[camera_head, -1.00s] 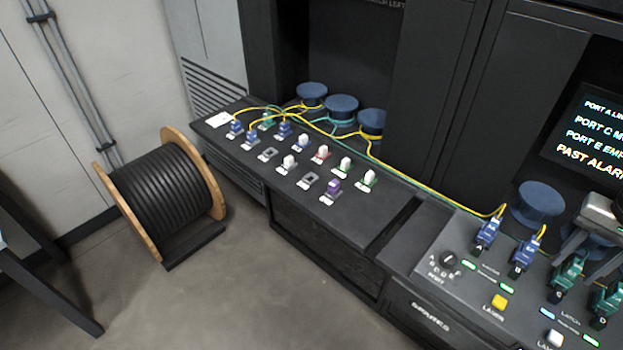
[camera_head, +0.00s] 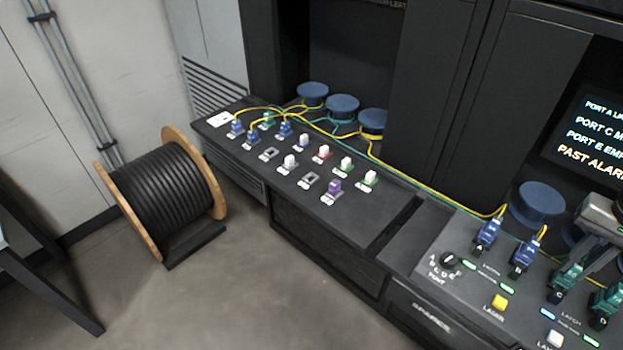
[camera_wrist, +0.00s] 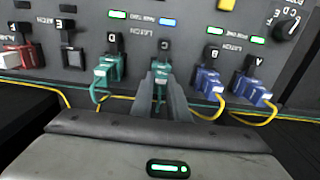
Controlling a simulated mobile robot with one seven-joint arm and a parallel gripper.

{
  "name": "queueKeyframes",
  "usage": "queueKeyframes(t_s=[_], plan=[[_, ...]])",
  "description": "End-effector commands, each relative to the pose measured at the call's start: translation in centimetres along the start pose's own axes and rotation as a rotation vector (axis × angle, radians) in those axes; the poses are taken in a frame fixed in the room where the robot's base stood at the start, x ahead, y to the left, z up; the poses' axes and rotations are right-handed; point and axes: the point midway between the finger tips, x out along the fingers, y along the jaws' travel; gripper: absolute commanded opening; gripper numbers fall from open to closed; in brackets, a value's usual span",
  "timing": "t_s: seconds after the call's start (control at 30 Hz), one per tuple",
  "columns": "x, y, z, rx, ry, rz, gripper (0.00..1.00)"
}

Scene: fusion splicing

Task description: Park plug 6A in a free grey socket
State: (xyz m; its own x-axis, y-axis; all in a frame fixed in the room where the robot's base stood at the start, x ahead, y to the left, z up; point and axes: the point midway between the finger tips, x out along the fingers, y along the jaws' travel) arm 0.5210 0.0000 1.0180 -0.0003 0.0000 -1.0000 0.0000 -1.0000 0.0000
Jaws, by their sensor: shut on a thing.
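My gripper (camera_wrist: 161,100) has its fingers around a teal plug (camera_wrist: 160,78) at port C in the wrist view, and is shut on it. The plug sits at the port; its label is too small to read. In the head view the teal plug at C (camera_head: 566,280) shows near the right side. My gripper is partly cut off at that view's right edge. I cannot read which plug is 6A. On the left bench in the head view, one grey socket (camera_head: 269,154) and another grey socket (camera_head: 310,180) look empty.
Blue plugs stand in ports A (camera_head: 487,236) and B (camera_head: 523,255); a teal plug stands in D (camera_wrist: 107,72). Port E (camera_wrist: 70,52) looks empty. A purple plug (camera_head: 333,188) and several white-capped sockets stand on the left bench. Yellow and teal cables run along the back.

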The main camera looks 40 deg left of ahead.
Motion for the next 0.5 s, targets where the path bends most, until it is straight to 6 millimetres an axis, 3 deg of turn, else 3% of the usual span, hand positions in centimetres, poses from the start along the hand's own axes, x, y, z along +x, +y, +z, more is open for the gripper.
queueKeyframes(t_s=[0.5], plan=[[-2.0, 0.0, 0.0, 0.0, 0.001, 0.0, 0.0]])
